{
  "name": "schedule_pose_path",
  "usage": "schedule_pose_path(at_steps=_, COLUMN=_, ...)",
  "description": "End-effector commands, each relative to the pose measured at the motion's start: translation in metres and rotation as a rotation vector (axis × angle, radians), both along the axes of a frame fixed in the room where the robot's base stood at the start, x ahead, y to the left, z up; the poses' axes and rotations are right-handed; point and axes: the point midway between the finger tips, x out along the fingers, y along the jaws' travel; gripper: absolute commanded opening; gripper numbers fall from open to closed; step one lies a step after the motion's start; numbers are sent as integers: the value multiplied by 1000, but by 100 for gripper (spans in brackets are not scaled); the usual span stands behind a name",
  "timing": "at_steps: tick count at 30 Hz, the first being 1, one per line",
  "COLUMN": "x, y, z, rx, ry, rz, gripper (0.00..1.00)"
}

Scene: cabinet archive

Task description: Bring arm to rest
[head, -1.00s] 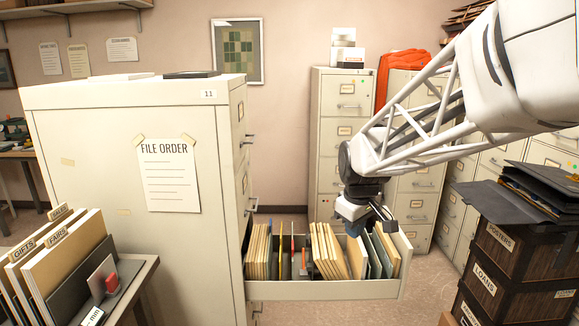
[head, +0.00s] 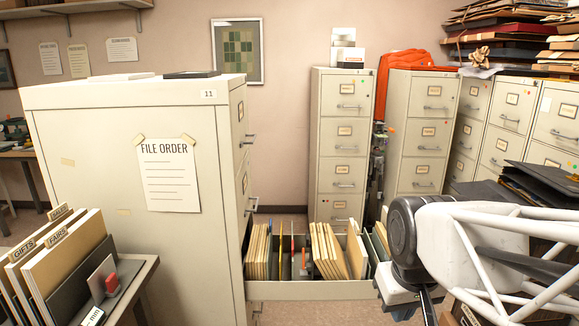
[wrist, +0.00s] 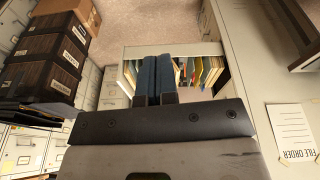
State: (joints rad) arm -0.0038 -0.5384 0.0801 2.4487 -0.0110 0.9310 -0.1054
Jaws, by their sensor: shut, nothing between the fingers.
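My gripper (wrist: 156,65) shows in the wrist view as two dark fingers side by side, shut and empty. In the head view my arm is low at the right, in front of the right end of the open file drawer (head: 310,290). My gripper is mostly hidden there behind the arm and at the lower picture edge. The drawer, also in the wrist view (wrist: 170,50), holds several folders (head: 328,250) and stands open from the cream cabinet (head: 130,200). My gripper is apart from the folders.
A cart at the left holds upright files (head: 60,260). Dark labelled boxes (wrist: 50,60) stand near my arm, with a black folder pile (head: 540,185) on top. More filing cabinets (head: 342,140) line the back wall. Carpet is clear beyond the drawer.

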Motion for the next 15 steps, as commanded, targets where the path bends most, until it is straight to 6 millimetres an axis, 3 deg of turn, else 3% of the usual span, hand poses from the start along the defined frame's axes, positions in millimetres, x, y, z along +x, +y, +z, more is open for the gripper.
schedule_pose_path(at_steps=6, x=-39, y=-3, z=-11, rx=20, ry=-10, rz=-92, gripper=0)
schedule_pose_path(at_steps=15, x=-55, y=-4, z=-17, rx=28, ry=-12, rz=-133, gripper=0)
